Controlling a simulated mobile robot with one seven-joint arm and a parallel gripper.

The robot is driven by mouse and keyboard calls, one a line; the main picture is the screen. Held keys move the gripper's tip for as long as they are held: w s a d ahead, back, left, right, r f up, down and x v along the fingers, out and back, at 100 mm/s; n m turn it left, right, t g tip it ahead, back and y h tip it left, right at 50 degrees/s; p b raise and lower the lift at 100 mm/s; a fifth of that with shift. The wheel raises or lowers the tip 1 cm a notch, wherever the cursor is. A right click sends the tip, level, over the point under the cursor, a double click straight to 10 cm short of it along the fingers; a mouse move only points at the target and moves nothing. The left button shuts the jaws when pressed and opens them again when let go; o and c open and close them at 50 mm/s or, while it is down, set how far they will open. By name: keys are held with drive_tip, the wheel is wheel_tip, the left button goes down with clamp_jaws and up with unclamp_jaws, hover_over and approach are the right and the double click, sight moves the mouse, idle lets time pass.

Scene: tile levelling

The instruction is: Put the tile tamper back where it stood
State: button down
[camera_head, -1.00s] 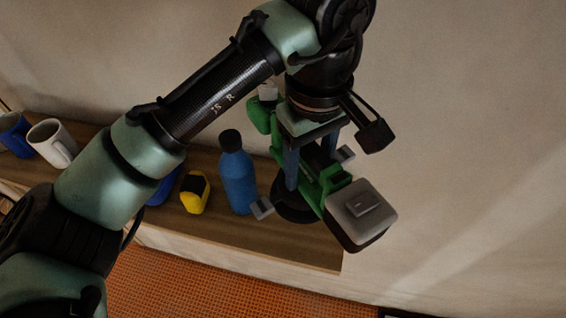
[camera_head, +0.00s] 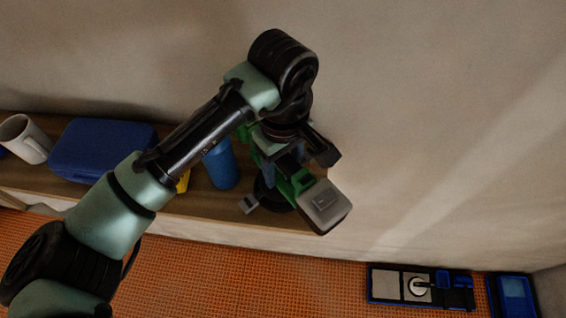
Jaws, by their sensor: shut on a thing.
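The tile tamper (camera_head: 324,205), as far as I can tell, is the green and black tool with a grey block at its end and a dark round disc (camera_head: 270,194) beneath. My gripper (camera_head: 270,178) is shut on it, with the tool's green body between the fingers. The tool is tilted and shows over the right end of the wooden shelf (camera_head: 205,207). I cannot tell whether the disc touches the shelf. My wrist hides part of the tool.
On the shelf stand a blue bottle (camera_head: 221,166), a mostly hidden yellow thing (camera_head: 184,182), a blue case (camera_head: 95,148) and a white mug (camera_head: 25,139). On the orange floor (camera_head: 230,275) at right lie a blue-edged tray (camera_head: 384,284) and a blue box (camera_head: 512,297).

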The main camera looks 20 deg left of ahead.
drive_tip(key=shift+c, duration=1)
unclamp_jaws()
drive_tip(key=shift+f, duration=0.1)
wheel_tip(320, 180, up, 11)
drive_tip(key=shift+r+b, duration=0.15)
drive_tip(key=shift+b, duration=0.65)
drive_tip(key=shift+r, duration=0.5)
drive_tip(key=shift+d, duration=0.1)
